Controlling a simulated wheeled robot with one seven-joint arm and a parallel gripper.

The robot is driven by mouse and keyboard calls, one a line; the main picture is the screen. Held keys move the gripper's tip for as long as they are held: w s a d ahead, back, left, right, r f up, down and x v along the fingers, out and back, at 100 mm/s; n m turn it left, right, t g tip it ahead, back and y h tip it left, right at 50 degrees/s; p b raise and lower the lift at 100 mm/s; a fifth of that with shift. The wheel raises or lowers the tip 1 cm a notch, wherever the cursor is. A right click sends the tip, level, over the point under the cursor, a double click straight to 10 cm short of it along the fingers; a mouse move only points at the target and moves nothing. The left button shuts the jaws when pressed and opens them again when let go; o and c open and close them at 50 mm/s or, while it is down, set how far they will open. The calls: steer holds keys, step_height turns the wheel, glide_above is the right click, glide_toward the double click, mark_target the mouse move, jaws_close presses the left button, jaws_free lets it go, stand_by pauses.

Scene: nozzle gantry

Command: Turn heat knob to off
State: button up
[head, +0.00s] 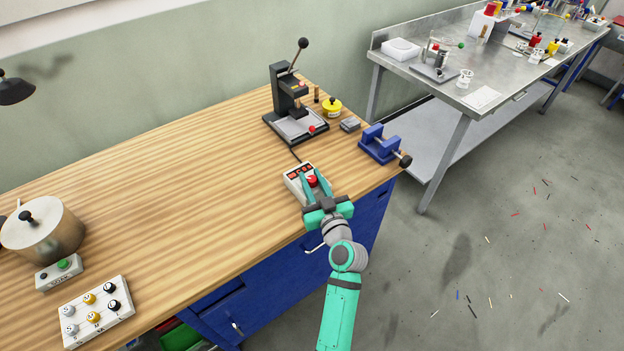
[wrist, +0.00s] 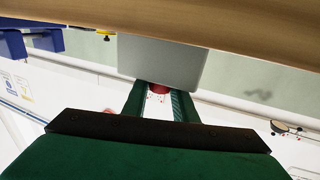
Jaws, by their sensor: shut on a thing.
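The heat knob (head: 312,180) is red and sits on a small pale control box (head: 292,178) near the front edge of the wooden bench. My gripper (head: 316,184) has its two teal fingers on either side of the knob and is shut on it. In the wrist view the red knob (wrist: 158,88) shows between the fingertips, against the grey face of the box (wrist: 165,62). The knob's pointer and any markings around it are too small or hidden to read.
A black press (head: 288,100) stands behind the box, with a blue vise (head: 379,145) to the right. A yellow tin (head: 331,107) is near the press. A pot (head: 42,230) and a knob panel (head: 97,312) are at left. The middle of the bench (head: 190,190) is clear.

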steer(key=shift+f+n+g+y, duration=0.1)
steer(key=shift+n+g+y, duration=0.9)
steer(key=shift+y, duration=0.45)
steer(key=shift+n+g+y, duration=0.8)
steer(key=shift+n+y, duration=0.4)
steer(key=shift+y, duration=0.25)
steer(key=shift+n+g+y, duration=1.5)
steer(key=shift+g+y, duration=0.1)
steer(key=shift+g, duration=0.3)
steer(key=shift+f, duration=0.15)
stand_by(0.5)
steer(key=o, duration=1)
steer(key=shift+o, duration=0.2)
steer(key=v, duration=1)
steer(key=shift+d, duration=0.4)
